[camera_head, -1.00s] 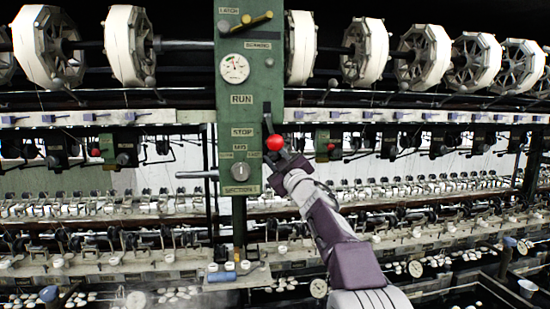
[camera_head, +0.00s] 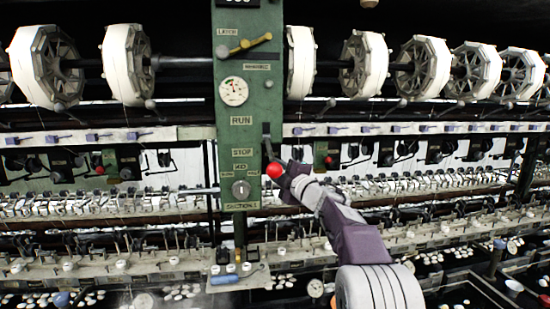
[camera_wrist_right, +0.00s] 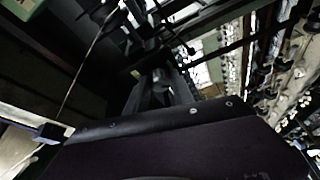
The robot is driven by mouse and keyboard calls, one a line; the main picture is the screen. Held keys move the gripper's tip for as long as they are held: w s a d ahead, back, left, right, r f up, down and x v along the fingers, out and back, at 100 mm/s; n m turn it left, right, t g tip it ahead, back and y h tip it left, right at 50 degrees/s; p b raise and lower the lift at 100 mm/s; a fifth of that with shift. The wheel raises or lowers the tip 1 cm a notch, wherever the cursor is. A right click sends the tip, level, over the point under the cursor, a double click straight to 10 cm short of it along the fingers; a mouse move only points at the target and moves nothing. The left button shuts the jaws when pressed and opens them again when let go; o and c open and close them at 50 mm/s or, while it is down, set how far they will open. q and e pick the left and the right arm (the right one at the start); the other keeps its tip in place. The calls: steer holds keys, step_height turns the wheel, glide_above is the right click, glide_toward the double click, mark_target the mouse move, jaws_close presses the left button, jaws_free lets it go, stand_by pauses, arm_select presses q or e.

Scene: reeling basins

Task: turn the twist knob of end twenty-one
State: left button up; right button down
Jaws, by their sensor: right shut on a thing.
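My right gripper (camera_head: 287,178) is at the right edge of the green control panel (camera_head: 232,60), shut at the red ball (camera_head: 274,170) of its lever. The ball shows just at the fingertips, below the lever slot and lower than the STOP label. In the right wrist view my gripper (camera_wrist_right: 160,88) is dark and what lies between its fingers is hard to make out. I cannot pick out end twenty-one or its twist knob; no such number is readable. My left gripper is not in view.
A grey round dial knob (camera_head: 240,189) sits low on the panel. White reels (camera_head: 128,65) line the top. A long bench of small fittings (camera_head: 110,265) runs below, with a blue-handled tool (camera_head: 226,279) on its ledge. Dark basins lie at lower right.

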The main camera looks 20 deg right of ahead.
steer(key=shift+n+g+p, duration=1.1)
steer(key=shift+n+p, duration=1.5)
steer(key=shift+p, duration=0.15)
steer(key=shift+f, duration=0.1)
steer(key=c, duration=1.1)
jaws_free()
steer(key=shift+a, duration=0.1)
steer(key=s, duration=0.3)
steer(key=s+b, duration=0.1)
steer(key=s, duration=0.2)
steer(key=s+d+r+b, duration=0.1)
steer(key=s, duration=0.2)
